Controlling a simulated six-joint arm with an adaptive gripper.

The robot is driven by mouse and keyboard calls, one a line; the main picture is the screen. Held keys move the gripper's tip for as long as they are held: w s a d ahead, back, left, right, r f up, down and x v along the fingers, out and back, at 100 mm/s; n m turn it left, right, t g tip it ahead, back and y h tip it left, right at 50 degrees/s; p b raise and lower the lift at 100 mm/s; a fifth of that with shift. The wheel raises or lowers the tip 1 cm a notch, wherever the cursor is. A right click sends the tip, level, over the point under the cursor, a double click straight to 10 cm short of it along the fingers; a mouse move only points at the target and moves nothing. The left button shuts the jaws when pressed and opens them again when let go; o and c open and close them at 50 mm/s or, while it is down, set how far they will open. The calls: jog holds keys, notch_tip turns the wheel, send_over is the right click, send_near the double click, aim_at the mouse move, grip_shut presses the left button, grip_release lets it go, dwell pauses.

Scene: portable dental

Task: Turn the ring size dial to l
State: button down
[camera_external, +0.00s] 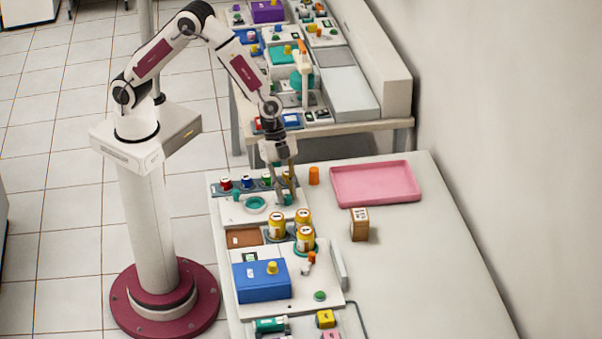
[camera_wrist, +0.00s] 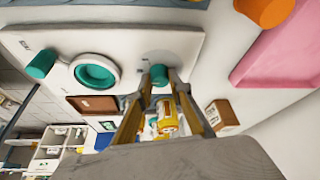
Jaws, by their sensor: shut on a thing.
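The ring size dial is a small teal knob (camera_wrist: 159,75) on a white panel (camera_wrist: 120,38) in the wrist view. A grey round patch lies behind it on the panel. My gripper (camera_wrist: 159,82) has its two tan fingers on either side of the knob and is shut on it. In the external view my gripper (camera_external: 285,195) points down at the right part of the white panel (camera_external: 236,213), and its fingers largely hide the knob. Any size letters and the dial's pointer are too small to read.
A teal ring (camera_external: 255,204) and another teal knob (camera_wrist: 41,64) sit left of the dial. Yellow jars (camera_external: 304,217) stand close in front. A brown box (camera_external: 359,225), an orange cup (camera_external: 314,176) and a pink tray (camera_external: 376,184) lie to the right. The table's right side is clear.

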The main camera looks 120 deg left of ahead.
jog(key=shift+d+n+y, duration=0.15)
jog(key=shift+n+y, duration=0.65)
jog(key=shift+n, duration=1.4)
jog(key=shift+d+n+y, duration=0.1)
jog(key=shift+n+y, duration=0.7)
jog(key=shift+n, duration=1.4)
jog(key=c, duration=1.8)
grip_release()
jog(key=shift+c, duration=0.2)
jog(key=v, duration=1.2)
jog(key=shift+s, duration=0.2)
jog(key=shift+d, duration=0.1)
